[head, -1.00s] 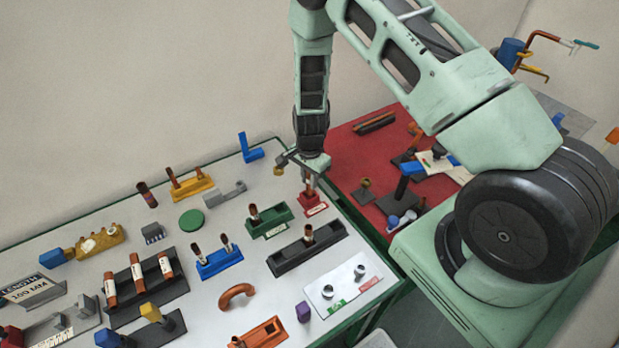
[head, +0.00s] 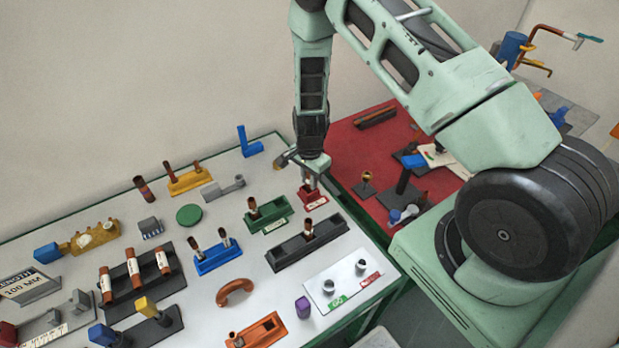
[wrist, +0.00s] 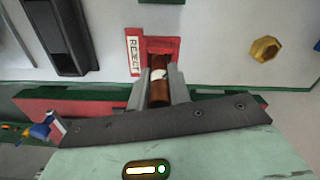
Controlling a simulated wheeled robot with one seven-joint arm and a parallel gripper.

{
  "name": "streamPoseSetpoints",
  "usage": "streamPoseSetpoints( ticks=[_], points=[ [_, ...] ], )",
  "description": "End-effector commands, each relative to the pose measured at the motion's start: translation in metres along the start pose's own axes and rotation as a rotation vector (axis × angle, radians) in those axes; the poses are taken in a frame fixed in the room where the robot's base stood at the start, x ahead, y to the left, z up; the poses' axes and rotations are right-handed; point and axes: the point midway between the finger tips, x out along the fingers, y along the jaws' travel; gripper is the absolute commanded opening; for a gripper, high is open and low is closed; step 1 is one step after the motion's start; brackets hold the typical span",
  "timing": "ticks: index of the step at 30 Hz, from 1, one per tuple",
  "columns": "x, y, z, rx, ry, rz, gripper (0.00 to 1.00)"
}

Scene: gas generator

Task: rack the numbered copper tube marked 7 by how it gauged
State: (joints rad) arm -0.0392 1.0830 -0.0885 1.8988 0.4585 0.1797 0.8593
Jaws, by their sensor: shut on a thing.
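My gripper (head: 309,183) is shut on a copper tube (wrist: 159,88) with a white mark; I cannot read its number. The tube stands upright between the fingers, directly over or in the small red holder (wrist: 164,45) labelled REJECT, which also shows in the head view (head: 319,198). Its lower end is hidden, so I cannot tell whether it is seated. A green holder (head: 270,222) with a tube stands to the left of the red one. A long black holder (head: 290,256) with a tube stands in front.
A white gauge plate (head: 347,292) with two metal pegs lies at the table's right edge. A blue holder (head: 218,261) and a yellow holder (head: 188,184) carry tubes. A black rack (head: 150,290) holds several tubes. A red-topped bench (head: 350,145) lies behind my arm.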

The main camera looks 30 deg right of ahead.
Motion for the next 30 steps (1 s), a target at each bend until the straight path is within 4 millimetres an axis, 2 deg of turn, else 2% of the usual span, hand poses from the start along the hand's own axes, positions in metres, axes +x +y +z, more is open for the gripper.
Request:
streamPoseSetpoints(
  ticks=[9, 10, 12, 23, 26, 30],
  points=[
    [0.010, 0.000, 0.000, 0.000, 0.000, 0.000, 0.03],
    [0.009, 0.000, 0.000, 0.000, 0.000, 0.000, 0.28],
    [0.008, 0.000, 0.000, 0.000, 0.000, 0.000, 0.45],
    [0.005, 0.000, 0.000, -0.001, 0.001, -0.001, 0.45],
    [-0.004, -0.001, 0.000, -0.002, 0.001, -0.002, 0.45],
    [-0.027, -0.001, 0.000, -0.001, 0.001, -0.004, 0.45]
  ],
)
